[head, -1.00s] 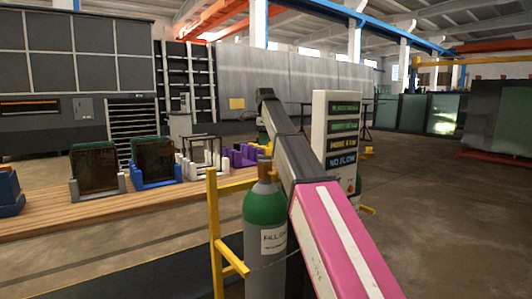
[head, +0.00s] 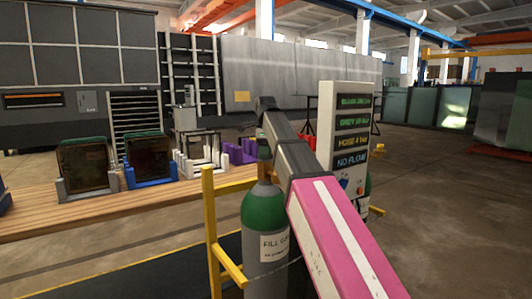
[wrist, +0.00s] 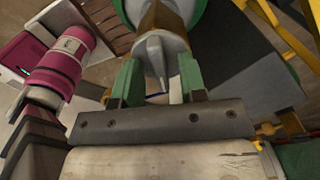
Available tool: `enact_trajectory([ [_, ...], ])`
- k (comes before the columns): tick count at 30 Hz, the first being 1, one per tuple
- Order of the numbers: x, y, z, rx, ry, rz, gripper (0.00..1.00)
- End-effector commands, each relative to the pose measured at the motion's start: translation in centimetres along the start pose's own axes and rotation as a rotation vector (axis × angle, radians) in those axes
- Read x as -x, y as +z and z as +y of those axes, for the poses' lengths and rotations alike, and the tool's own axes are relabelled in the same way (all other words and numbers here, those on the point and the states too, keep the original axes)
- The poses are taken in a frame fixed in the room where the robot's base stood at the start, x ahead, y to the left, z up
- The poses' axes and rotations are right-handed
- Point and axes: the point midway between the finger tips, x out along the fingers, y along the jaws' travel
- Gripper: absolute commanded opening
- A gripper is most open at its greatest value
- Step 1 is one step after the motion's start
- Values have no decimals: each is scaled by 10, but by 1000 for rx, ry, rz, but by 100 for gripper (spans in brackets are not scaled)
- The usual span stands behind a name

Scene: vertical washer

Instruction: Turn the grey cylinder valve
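The gas cylinder (head: 264,213), green on top and grey below with a white label, stands upright in the head view, partly behind my pink and white arm. Its top also shows in the wrist view (wrist: 188,12). The grey valve (wrist: 154,54) has a raised narrow fin and sits on a brownish fitting. My gripper (wrist: 161,62) has two green fingers, spread apart on either side of the fin at the valve. A gap seems to show beside the fin; contact is unclear. In the head view the gripper is not clear.
A yellow frame (head: 211,235) stands beside the cylinder. A white panel with lit displays (head: 345,140) stands just right of my arm. A wooden bench (head: 110,206) with several racks, such as a blue one (head: 150,160), is at the left. Floor is open at the right.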

Motion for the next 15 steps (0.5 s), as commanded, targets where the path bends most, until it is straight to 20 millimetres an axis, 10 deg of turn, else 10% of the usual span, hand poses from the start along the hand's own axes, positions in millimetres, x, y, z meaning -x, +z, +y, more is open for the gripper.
enact_trajectory([
  [5,0,0,0,0,0,0,0],
  [15,0,0,0,22,0,0,0],
])
